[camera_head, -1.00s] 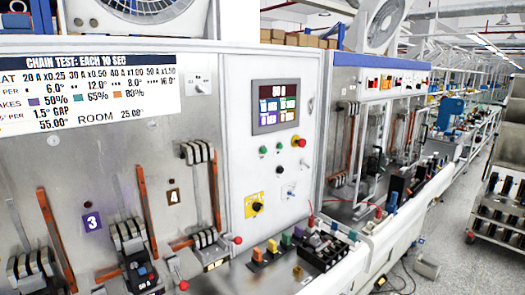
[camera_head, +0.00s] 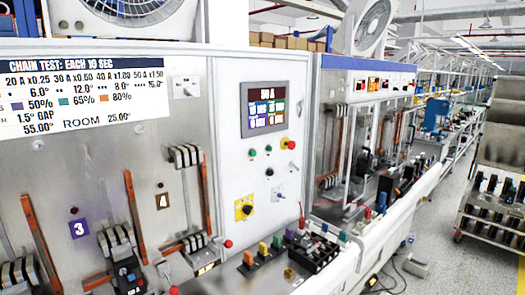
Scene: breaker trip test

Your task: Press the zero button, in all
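The control panel (camera_head: 262,150) stands in the middle of the view, upright on the test bench. Its screen (camera_head: 264,108) is lit with a top line and several coloured boxes, too small to read surely. A black rotary knob on a yellow plate (camera_head: 244,208) sits lower left. No zero label is readable. My gripper is not in view.
Breaker stations marked 3 (camera_head: 79,228) and 4 (camera_head: 162,202) are left of the panel, with a chain test sign (camera_head: 84,98) above. Coloured blocks (camera_head: 263,250) and a black breaker unit (camera_head: 315,252) lie on the bench ledge.

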